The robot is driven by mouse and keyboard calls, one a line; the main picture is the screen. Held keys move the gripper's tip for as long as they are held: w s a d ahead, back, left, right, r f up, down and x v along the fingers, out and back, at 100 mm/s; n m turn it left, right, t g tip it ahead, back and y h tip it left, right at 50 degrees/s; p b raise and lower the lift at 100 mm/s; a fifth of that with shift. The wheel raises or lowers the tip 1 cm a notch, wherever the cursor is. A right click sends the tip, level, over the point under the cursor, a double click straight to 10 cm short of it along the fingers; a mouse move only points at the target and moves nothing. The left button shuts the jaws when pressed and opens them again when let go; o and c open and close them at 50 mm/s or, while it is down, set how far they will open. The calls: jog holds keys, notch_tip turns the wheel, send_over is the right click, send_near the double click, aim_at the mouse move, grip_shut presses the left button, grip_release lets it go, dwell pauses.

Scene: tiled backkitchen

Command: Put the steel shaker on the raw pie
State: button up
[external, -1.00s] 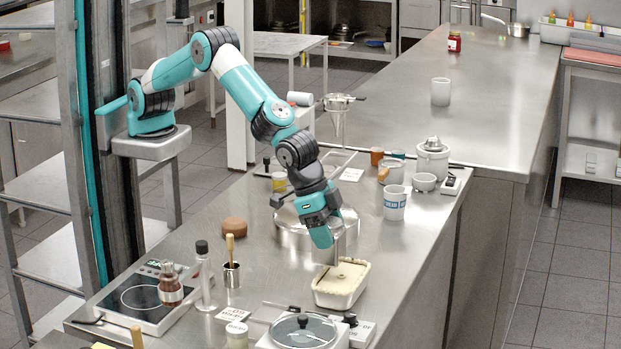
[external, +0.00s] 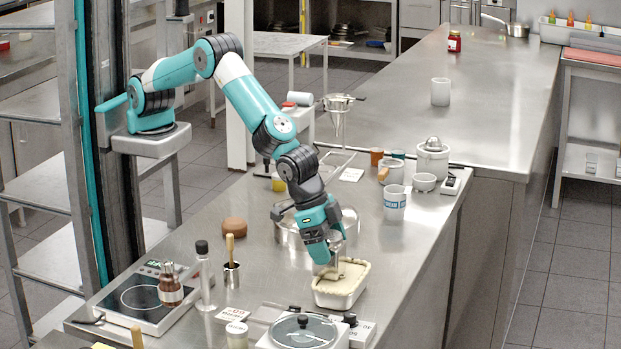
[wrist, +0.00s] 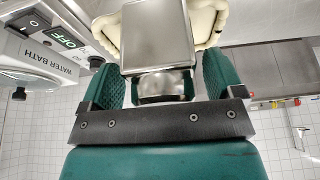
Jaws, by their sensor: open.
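The raw pie (external: 345,292) is a pale filling in a whitish, rectangular, rounded dish near the front right of the steel counter. Its fluted pale rim shows behind the shaker in the wrist view (wrist: 218,18). The steel shaker (wrist: 155,42), boxy and shiny with a rounder end, is between my fingers and in front of the pie's surface. My gripper (external: 327,270) points down over the pie's left part, with its fingers (wrist: 160,78) open on either side of the shaker. Gaps show between the fingers and the shaker. Its contact with the pie is hidden.
A water bath (external: 303,330) stands in front of the pie. A steel pot (external: 290,232) is behind my gripper. A steel cup with a wooden handle (external: 232,274), a brown bottle (external: 171,290) and a hot plate (external: 140,300) stand left. Counter right of the pie is clear.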

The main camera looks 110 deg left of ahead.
jog(key=b+v, duration=0.3)
jog(key=v, duration=0.8)
jog(key=s+a+r+n+g+y, duration=0.1)
jog(key=s+a+r, duration=0.3)
jog(key=a, duration=0.6)
jog(key=s+a+r+n+y, duration=0.1)
jog(key=s+a+r+n, duration=0.1)
jog(key=s+a, duration=0.5)
jog(key=s+a+r+n+g+y, duration=0.1)
jog(key=s+a+r, duration=0.2)
jog(key=a, duration=0.9)
jog(key=s+a+n, duration=0.1)
jog(key=s+a, duration=0.2)
jog(key=s, duration=0.4)
jog(key=s+a+n+g, duration=0.1)
jog(key=s+a, duration=0.3)
jog(key=s, duration=0.4)
jog(key=s+a+n+g+y, duration=0.1)
jog(key=s+a, duration=0.2)
jog(key=s, duration=0.5)
jog(key=shift+a+f, duration=0.2)
jog(key=shift+a, duration=0.1)
